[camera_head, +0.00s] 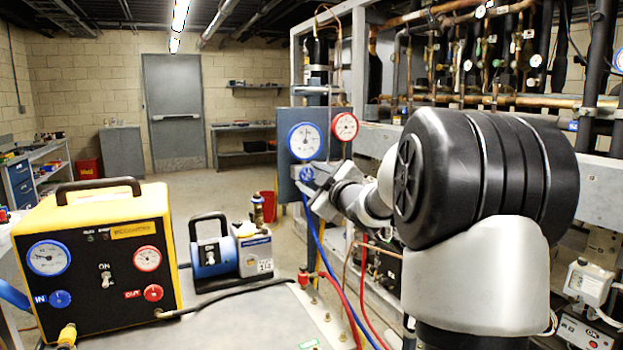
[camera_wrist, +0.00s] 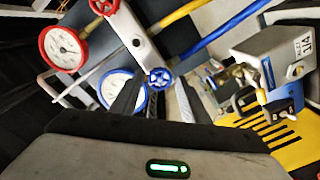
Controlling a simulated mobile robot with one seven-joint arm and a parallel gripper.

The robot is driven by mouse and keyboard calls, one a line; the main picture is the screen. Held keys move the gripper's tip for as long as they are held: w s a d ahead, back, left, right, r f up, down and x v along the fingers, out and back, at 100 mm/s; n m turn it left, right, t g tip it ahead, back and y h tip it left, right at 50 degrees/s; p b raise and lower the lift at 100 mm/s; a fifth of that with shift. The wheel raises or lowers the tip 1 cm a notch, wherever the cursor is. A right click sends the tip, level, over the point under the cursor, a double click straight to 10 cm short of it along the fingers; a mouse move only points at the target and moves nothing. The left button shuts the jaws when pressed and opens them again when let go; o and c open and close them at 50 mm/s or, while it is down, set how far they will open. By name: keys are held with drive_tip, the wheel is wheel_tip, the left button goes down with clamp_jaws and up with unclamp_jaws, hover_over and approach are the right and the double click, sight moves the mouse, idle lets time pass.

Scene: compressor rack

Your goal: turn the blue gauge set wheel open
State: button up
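The gauge set is a grey panel (camera_head: 284,150) with a blue-rimmed gauge (camera_head: 306,140) and a red-rimmed gauge (camera_head: 345,126). Its blue wheel (camera_head: 306,173) sits below the blue gauge, partly covered by my gripper (camera_head: 312,184). In the wrist view the blue wheel (camera_wrist: 159,78) appears between the tips of my gripper's two spread fingers (camera_wrist: 157,96). The gripper looks open, with nothing held. I cannot tell whether the fingers touch the wheel. The blue gauge (camera_wrist: 117,90) is partly hidden behind a finger.
A red wheel (camera_wrist: 104,6) is near the red gauge (camera_wrist: 63,48). Blue and red hoses (camera_head: 327,262) hang below the panel. A yellow recovery unit (camera_head: 100,225) and a blue pump (camera_head: 225,256) stand at left. Pipework (camera_head: 490,100) fills the rack at right.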

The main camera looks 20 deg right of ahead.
drive_tip(key=shift+o, duration=0.4)
drive_tip(key=shift+s, duration=0.25)
drive_tip(key=s+p, duration=0.2)
drive_tip(key=s, duration=1.5)
drive_tip(key=shift+d+p, duration=0.3)
drive_tip(key=shift+p, duration=0.05)
